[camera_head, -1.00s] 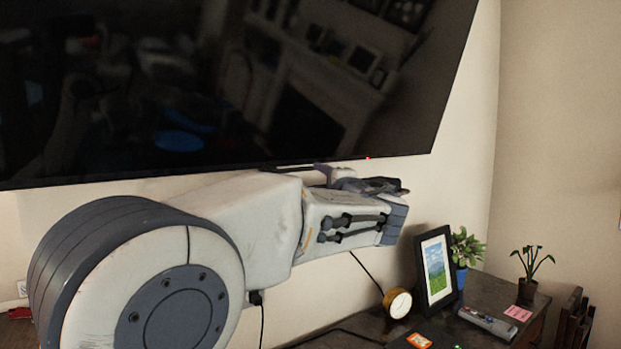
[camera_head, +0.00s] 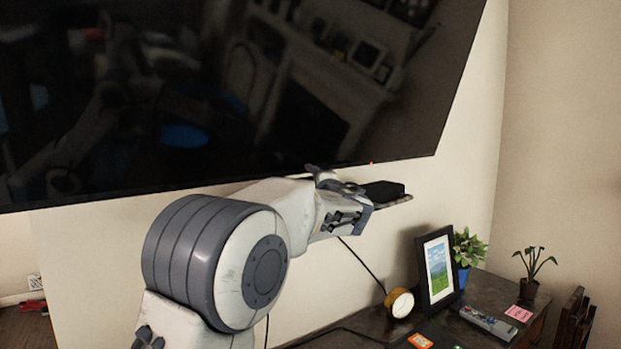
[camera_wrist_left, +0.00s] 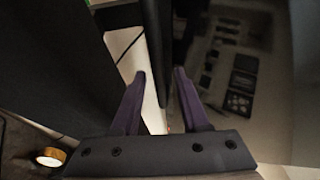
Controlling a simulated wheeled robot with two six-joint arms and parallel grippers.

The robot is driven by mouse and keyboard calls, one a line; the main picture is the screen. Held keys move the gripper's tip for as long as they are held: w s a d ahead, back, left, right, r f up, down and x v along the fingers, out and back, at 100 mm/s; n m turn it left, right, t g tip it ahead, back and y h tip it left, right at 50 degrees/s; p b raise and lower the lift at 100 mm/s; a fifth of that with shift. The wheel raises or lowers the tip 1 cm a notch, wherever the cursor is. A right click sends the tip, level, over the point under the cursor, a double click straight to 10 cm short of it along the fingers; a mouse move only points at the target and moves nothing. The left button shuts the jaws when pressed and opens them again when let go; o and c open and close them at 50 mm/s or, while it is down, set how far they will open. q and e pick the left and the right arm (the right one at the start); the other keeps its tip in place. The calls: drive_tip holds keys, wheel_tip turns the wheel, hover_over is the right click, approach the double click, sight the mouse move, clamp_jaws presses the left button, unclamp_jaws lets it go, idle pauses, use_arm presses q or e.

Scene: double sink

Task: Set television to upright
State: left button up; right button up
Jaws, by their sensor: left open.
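The television (camera_head: 210,90) is a large dark screen filling the upper left of the head view. Its lower edge slopes up to the right, and a small red light shows on it. My left gripper (camera_head: 318,171) is at this lower edge. In the left wrist view my left gripper (camera_wrist_left: 160,73) has its two purple fingers apart. A thin dark edge of the television (camera_wrist_left: 157,45) runs between them, and its screen fills the right side. I cannot tell whether the fingers touch it. My right gripper is not in view.
A cable hangs down the pale wall. The wall right of the television is clear.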

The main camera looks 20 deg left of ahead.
use_arm(q)
clamp_jaws()
drive_tip(key=shift+f, duration=0.1)
idle(1.2)
